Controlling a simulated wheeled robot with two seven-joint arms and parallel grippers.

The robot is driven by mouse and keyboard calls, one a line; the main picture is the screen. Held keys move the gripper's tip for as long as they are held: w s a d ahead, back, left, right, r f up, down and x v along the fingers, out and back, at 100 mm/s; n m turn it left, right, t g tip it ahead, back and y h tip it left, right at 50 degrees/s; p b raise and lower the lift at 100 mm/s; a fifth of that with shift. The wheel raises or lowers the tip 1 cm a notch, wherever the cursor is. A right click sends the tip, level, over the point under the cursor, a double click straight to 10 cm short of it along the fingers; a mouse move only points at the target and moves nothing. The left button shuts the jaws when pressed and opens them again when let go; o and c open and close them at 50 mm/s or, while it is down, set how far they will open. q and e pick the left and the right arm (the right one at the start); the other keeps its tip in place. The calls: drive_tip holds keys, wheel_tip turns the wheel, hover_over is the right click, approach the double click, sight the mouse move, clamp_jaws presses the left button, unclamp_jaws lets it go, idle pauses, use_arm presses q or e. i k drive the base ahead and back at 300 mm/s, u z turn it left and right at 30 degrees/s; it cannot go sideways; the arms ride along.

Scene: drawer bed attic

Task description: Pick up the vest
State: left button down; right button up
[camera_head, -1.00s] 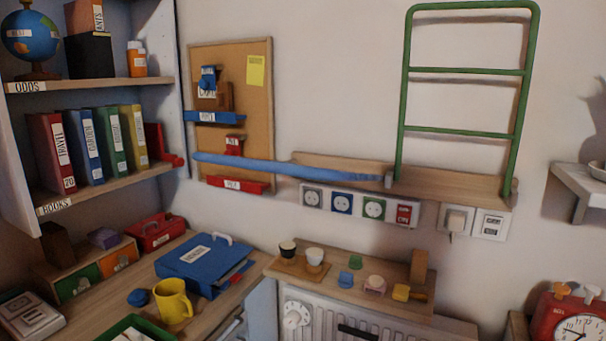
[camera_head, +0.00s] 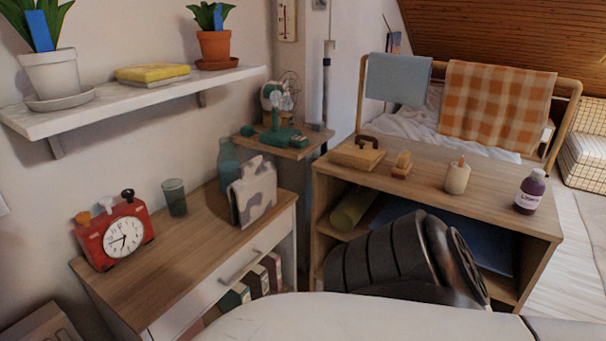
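I see nothing that I can clearly identify as a vest. An orange checked cloth (camera_head: 495,105) and a light blue cloth (camera_head: 398,80) hang over a wooden rail at the back; neither shows armholes. A grey-and-white patterned item (camera_head: 253,191) stands upright on the drawer unit, and I cannot tell what it is. Neither gripper is in view. A dark ribbed part and a white surface at the bottom, which look like my own body, hide the front of the low shelf unit.
The open shelf unit (camera_head: 430,190) carries a candle (camera_head: 457,176) and a bottle (camera_head: 529,192). A wall shelf (camera_head: 135,100) holds plants. Floor (camera_head: 565,265) shows at right.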

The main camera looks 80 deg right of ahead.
sight(254, 193)
drive_tip(key=z, duration=2.1)
